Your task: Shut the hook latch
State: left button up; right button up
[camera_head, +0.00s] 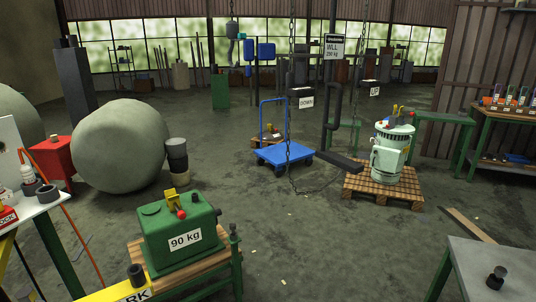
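No hook latch can be made out with certainty. A dark hanging lifting piece (331,105) is below the "WLL 250 kg" sign (334,46) in the middle. A small grey hanging piece (231,32) is on a chain at the top; its details are too small to tell. A green block marked "90 kg" (165,247) sits on a wooden-topped stand at the lower left, with a yellow fitting (173,199) and a red part on top. A pale green machine (389,158) stands on a wooden pallet (360,190). Neither of my grippers shows.
A blue cart (283,153) stands mid-floor. A large grey ball (121,145) is at the left. "DOWN" (306,103) and "UP" (374,92) signs hang near the chains. A grey table (490,265) fills the lower right corner. The floor between is mostly clear.

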aim_at(242, 36)
jog(key=u, duration=0.05)
jog(key=i, duration=2)
jog(key=u, duration=0.3)
